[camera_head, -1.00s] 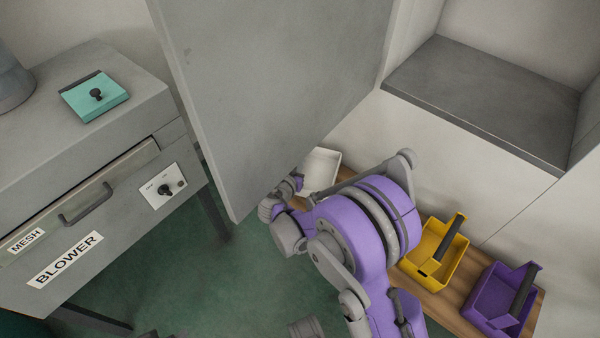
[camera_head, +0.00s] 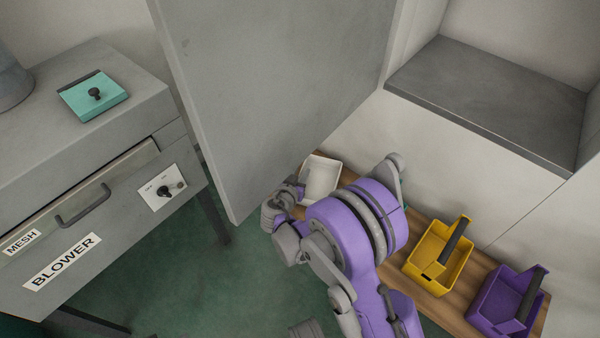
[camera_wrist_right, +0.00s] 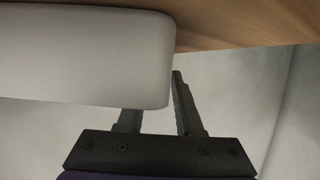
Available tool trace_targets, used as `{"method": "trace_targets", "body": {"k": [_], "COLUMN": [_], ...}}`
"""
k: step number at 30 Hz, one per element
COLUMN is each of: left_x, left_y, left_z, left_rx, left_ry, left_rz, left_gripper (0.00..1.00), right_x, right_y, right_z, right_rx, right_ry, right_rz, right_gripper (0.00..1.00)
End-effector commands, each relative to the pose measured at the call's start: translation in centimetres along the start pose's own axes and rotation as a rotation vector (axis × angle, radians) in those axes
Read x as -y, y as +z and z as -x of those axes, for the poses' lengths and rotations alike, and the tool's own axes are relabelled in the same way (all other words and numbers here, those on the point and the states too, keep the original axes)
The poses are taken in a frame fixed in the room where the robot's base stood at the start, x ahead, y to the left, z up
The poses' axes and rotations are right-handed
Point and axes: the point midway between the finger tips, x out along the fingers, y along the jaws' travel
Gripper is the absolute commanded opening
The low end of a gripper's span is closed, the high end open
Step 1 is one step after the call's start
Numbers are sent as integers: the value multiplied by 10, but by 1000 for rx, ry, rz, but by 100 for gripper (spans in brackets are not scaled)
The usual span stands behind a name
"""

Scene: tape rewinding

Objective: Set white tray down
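The white tray (camera_head: 321,180) is at the far left end of the wooden bench (camera_head: 380,215), upright as far as I can see. It looks to rest there, but contact underneath is hidden. My right gripper (camera_head: 288,190) is at the tray's left side. In the right wrist view, the tray's pale wall (camera_wrist_right: 85,60) fills the upper left and covers the tip of one finger. My gripper's fingers (camera_wrist_right: 155,105) stand apart, the other finger close along the tray's edge. Whether they clamp the tray is not clear. My left gripper is not in view.
A yellow tray (camera_head: 421,262) and a purple tray (camera_head: 492,302), both with dark handles, stand farther right on the bench. A large grey panel (camera_head: 270,90) hangs close left of the white tray. A grey shelf (camera_head: 490,105) is above. The blower cabinet (camera_head: 120,225) stands left.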

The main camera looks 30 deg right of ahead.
Motion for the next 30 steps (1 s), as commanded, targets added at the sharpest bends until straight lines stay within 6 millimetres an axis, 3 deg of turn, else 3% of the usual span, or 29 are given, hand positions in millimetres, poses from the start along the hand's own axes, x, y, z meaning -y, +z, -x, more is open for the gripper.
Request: {"method": "trace_targets", "body": {"k": [7,21,26,30], "left_x": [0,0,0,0], "left_y": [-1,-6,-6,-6], "left_z": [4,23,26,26], "left_rx": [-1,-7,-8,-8], "left_ry": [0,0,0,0], "left_rz": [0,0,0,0], "left_gripper": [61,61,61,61], "right_x": [1,1,0,-12], "right_y": [-3,-3,-3,-6], "right_z": [11,103,118,124], "right_rx": [0,0,1,49], "right_ry": [-2,-3,-1,10], "right_rz": [0,1,1,37], "right_gripper": [35,35,35,35]}}
